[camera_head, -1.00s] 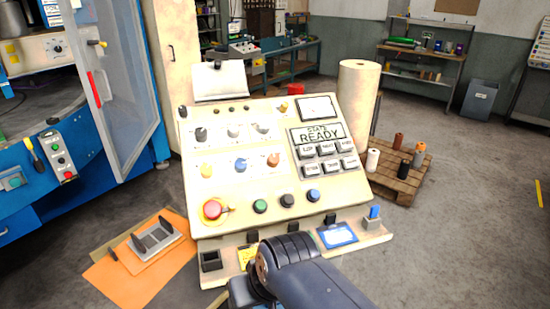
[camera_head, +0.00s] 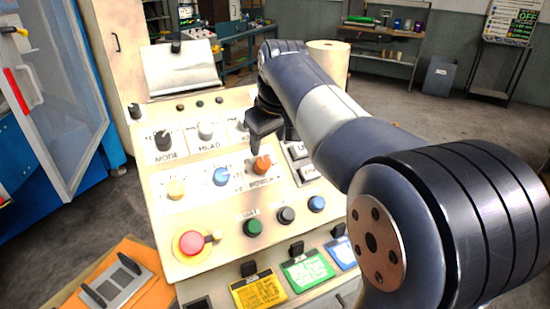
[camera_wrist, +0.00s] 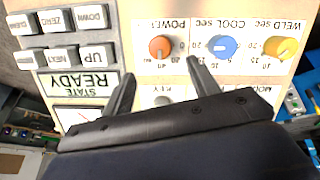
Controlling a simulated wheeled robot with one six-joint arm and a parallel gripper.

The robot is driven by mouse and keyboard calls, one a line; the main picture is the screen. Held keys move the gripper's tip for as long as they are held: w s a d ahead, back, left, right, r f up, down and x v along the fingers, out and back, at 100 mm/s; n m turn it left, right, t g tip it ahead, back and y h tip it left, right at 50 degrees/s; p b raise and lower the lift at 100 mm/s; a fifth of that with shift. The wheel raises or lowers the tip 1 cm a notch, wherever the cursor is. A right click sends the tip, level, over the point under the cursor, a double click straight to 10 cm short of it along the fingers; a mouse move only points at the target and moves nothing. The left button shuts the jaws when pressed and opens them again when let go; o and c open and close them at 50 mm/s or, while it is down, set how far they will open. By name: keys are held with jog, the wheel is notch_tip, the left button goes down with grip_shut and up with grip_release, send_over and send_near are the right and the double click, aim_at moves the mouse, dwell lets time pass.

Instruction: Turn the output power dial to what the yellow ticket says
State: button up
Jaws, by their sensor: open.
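The output power dial is an orange knob (camera_head: 262,165) on the sloped cream panel; in the wrist view the orange knob (camera_wrist: 160,47) sits under the label POWER, seen upside down. My gripper (camera_head: 256,148) is over the panel just above this knob; in the wrist view its two fingers (camera_wrist: 158,75) are spread, with the knob ahead of and between the tips, apart from them. The yellow ticket (camera_head: 259,290) hangs at the panel's front lower edge, its writing too small to read. The dial's exact setting cannot be told.
A blue knob (camera_head: 221,176) and a yellow knob (camera_head: 176,189) are left of the orange one. A red emergency button (camera_head: 191,243) and green button (camera_head: 253,227) lie below. A green ticket (camera_head: 308,268) hangs beside the yellow one.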

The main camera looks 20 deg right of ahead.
aim_at(264, 163)
jog(key=x, duration=1)
jog(key=shift+w+f, duration=0.2)
jog(key=shift+f, duration=0.1)
jog(key=c, duration=1)
